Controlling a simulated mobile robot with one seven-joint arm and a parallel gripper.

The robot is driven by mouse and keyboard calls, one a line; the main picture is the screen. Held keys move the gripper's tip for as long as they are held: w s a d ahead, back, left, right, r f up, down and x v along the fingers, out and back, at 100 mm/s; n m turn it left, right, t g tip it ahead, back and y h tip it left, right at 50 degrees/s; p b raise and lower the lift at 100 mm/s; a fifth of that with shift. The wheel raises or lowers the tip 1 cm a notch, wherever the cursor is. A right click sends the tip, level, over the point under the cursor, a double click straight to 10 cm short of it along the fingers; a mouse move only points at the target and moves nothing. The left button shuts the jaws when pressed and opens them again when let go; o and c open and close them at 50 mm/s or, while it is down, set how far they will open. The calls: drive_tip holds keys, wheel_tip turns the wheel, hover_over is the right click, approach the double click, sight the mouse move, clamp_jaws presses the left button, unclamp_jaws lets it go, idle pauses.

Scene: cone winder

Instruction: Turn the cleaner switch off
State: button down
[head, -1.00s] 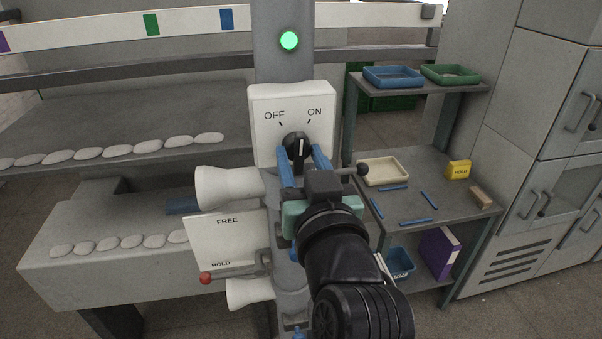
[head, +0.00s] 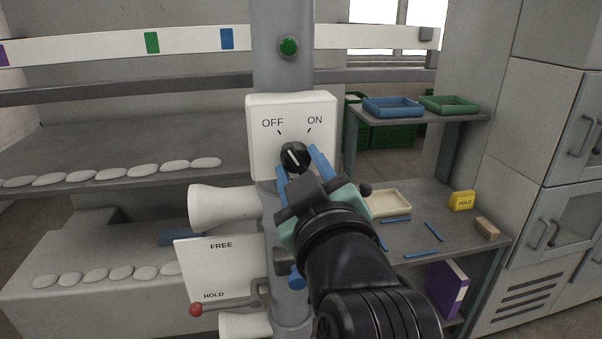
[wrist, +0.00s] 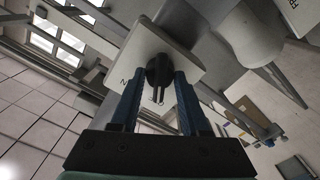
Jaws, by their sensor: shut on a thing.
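The cleaner switch is a white box (head: 257,145) on the grey column, marked OFF at upper left and ON at upper right. Its black knob (head: 294,154) has a white line slanting up and left, towards the OFF mark. My gripper (head: 298,164) is shut on the knob, with one blue finger on each side and the wrist rolled to the left. In the wrist view the knob (wrist: 158,68) sits between the fingertips. The green lamp (head: 289,46) above the box is dark.
Below left is a FREE/HOLD plate (head: 213,267) with a red-knobbed lever (head: 196,309), beside a white cone (head: 220,205). To the right, a shelf stand holds a cream tray (head: 389,203), blue sticks and a yellow HOLD block (head: 462,200).

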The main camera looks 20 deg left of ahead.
idle(0.4)
drive_tip(key=shift+c, duration=1.9)
unclamp_jaws()
drive_tip(key=b+v, duration=1.1)
drive_tip(key=v, duration=0.2)
